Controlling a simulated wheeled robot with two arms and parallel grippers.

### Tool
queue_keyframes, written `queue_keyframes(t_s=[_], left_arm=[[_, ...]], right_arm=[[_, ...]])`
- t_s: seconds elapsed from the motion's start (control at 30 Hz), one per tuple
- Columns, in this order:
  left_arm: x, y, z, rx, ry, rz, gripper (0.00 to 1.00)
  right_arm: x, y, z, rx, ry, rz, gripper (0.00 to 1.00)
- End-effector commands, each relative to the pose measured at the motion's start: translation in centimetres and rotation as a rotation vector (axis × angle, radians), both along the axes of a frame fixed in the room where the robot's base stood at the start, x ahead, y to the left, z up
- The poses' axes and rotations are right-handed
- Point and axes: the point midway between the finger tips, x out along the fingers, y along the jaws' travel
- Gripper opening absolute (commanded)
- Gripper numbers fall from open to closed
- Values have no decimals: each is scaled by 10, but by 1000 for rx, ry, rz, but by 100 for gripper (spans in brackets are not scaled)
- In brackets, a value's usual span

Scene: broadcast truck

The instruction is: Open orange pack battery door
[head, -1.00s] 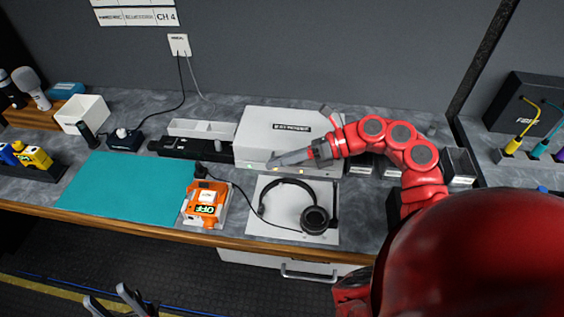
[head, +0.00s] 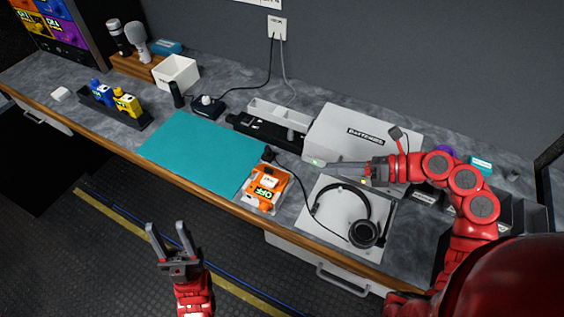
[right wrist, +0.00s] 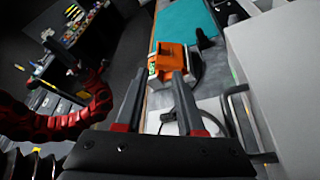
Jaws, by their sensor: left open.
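The orange pack (head: 273,180) sits in a small pale tray (head: 249,201) near the counter's front edge, with a label reading OFF on it. It also shows in the right wrist view (right wrist: 172,56), beyond the fingertips. I cannot make out the battery door's state. My right gripper (head: 312,162) is above the counter, to the right of the pack and apart from it. Its two fingers stand apart and empty in the right wrist view (right wrist: 158,75). My left gripper (head: 167,230) is open and empty over the floor, in front of the counter and left of the pack.
A teal mat (head: 195,150) lies left of the pack. Headphones (head: 363,232) rest on a white sheet to its right. A white box labelled batteries (head: 345,125) stands behind, near my right gripper. A dark cable (head: 301,180) runs beside the pack.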

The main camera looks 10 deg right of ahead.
Motion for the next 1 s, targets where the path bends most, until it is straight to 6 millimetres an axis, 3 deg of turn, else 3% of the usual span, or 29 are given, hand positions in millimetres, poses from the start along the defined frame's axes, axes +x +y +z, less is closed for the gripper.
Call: queue_keyframes(t_s=[0.4, 0.53, 0.73, 1.0], left_arm=[[0, 0, 11, 0, 0, 0, 50], [0, 0, 12, 0, 0, 0, 50], [0, 0, 12, 0, 0, 0, 50], [0, 0, 12, 0, 0, 0, 50]], right_arm=[[35, 89, -31, 2, 3, 7, 38], [44, 109, -38, 2, 3, 4, 38], [52, 127, -46, 1, 3, 2, 38], [54, 130, -47, -1, 3, 1, 38]])
